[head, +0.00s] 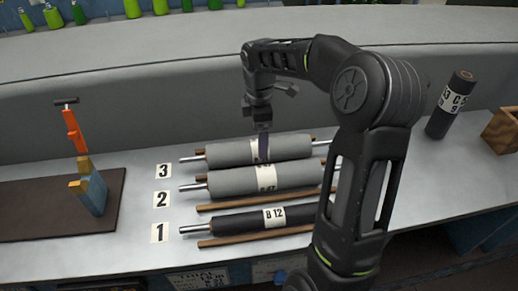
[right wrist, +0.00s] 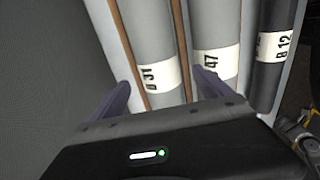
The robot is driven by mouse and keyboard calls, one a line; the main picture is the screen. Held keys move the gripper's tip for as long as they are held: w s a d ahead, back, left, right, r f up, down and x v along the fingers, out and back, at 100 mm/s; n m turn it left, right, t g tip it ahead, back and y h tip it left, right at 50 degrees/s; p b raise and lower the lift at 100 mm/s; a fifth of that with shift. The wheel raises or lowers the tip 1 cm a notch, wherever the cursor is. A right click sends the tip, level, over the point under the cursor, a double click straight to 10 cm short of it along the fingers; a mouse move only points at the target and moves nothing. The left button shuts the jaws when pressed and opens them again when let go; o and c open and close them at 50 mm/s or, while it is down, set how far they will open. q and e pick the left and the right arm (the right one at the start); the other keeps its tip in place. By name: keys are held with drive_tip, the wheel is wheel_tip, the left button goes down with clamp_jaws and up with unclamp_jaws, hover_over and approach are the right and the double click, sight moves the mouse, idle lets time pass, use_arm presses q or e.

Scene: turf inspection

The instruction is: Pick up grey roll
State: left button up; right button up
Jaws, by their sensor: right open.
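Two grey rolls with metal end shafts lie side by side: the back grey roll (head: 225,153) by card 3 and the middle grey roll (head: 230,181) by card 2. A black roll (head: 240,222) labelled "8 12" lies in front by card 1. My right gripper (head: 263,150) points down at the middle of the back roll, partly covering its white label. In the right wrist view, the open fingers (right wrist: 161,77) show on either side of that grey roll (right wrist: 152,35). The middle roll (right wrist: 215,25), labelled 47, is beside the right finger. Finger depth is unclear. My left gripper is out of view.
Wooden strips (head: 255,206) run between the rolls. A dark upright roll (head: 450,105) and a wooden box (head: 503,130) stand at the right. An orange-handled tool (head: 74,130) stands on a brown mat (head: 50,215) at the left. A grey wall (head: 110,110) rises behind.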

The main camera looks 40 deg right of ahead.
drive_tip(key=shift+f+p, duration=0.3)
drive_tip(key=shift+f, duration=2.3)
drive_tip(key=c, duration=1.9)
drive_tip(key=shift+w+r, duration=0.1)
clamp_jaws()
